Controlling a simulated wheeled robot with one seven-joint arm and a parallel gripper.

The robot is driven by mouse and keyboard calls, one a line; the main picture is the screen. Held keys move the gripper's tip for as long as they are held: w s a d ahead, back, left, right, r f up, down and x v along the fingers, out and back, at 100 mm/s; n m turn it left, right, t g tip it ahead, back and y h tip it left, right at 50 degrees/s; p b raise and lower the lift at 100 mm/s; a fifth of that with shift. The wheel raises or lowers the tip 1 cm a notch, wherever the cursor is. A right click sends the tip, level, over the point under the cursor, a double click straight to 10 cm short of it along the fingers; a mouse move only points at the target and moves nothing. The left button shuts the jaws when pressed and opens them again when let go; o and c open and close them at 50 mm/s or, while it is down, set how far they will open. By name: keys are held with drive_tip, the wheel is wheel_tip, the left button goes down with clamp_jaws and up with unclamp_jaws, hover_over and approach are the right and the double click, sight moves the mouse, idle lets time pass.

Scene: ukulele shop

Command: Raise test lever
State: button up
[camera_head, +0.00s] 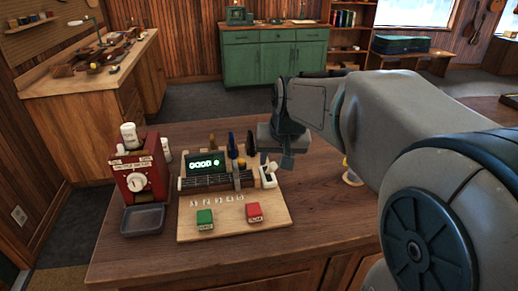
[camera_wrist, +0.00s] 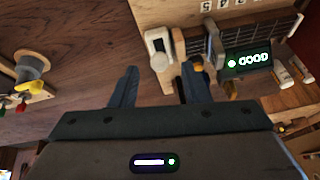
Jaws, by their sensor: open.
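The test lever (camera_head: 268,175) is a small white piece with a dark slot at the right edge of a wooden test board (camera_head: 232,220). It also shows in the wrist view (camera_wrist: 158,42), just beyond the fingertips. My gripper (camera_head: 277,160) is above and behind the lever. In the wrist view my gripper (camera_wrist: 158,80) has its fingers apart with nothing between them, and the lever lies roughly in line with the gap. I cannot tell contact or the lever's exact tilt. The board's display (camera_head: 204,163) reads "GOOD" with a green light.
A green button (camera_head: 205,219) and a red button (camera_head: 254,212) sit on the board's front. A red dial machine (camera_head: 139,177) with a grey tray (camera_head: 143,220) stands left. Bare table (camera_head: 320,220) is to the right.

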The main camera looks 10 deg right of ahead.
sight(274, 164)
drive_tip(key=shift+x, duration=2.35)
clamp_jaws()
drive_tip(key=shift+r, duration=0.15)
